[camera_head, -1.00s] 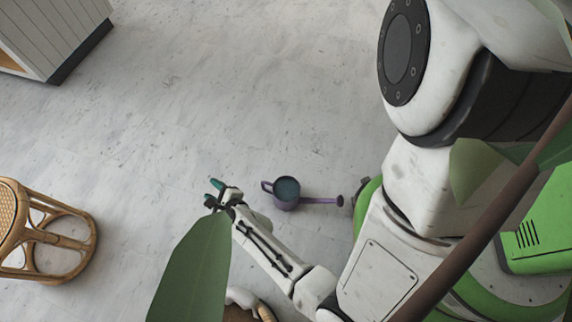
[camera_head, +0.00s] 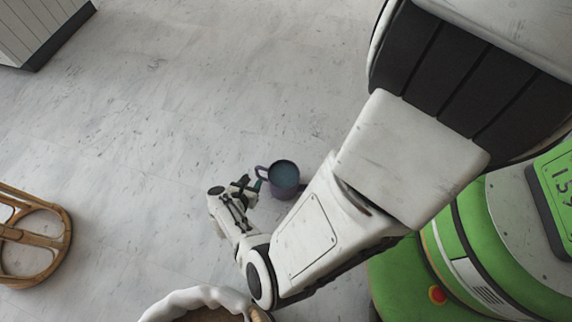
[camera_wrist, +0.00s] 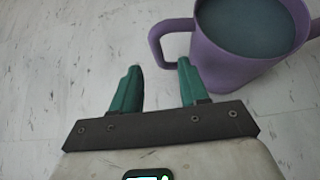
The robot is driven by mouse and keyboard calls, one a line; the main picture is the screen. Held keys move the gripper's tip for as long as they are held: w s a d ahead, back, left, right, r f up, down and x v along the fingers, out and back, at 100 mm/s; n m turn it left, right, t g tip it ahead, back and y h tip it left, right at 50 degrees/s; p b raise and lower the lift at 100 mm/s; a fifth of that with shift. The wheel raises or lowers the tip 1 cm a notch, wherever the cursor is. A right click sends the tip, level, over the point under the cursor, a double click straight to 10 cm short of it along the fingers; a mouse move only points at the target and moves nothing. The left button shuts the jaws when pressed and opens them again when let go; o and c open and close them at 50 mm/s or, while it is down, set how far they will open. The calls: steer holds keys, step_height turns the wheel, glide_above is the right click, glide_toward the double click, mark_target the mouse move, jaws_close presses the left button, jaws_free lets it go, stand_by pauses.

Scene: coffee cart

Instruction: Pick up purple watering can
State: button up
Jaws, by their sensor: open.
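The purple watering can (camera_head: 286,187) stands upright on the floor in the head view, its handle on the left side. Its spout is hidden behind my arm. In the wrist view the can (camera_wrist: 225,62) is at the upper right, with a grey-blue surface inside and its handle towards my fingers. My gripper (camera_head: 250,186) is just left of the can in the head view. In the wrist view my gripper (camera_wrist: 160,75) has its two green fingers apart with only floor between them. The handle is just beyond the right fingertip; I cannot tell whether they touch.
A rattan stool (camera_head: 35,235) stands at the left edge. A pale draped, rounded object (camera_head: 205,300) is at the bottom, close below my arm. A panelled cabinet (camera_head: 38,28) is at the upper left. The floor (camera_head: 180,110) above and left of the can is clear.

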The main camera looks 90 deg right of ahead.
mark_target(258, 175)
steer(key=shift+b+x, duration=1)
steer(key=shift+x, duration=2.3)
steer(key=shift+w, duration=0.1)
jaws_close()
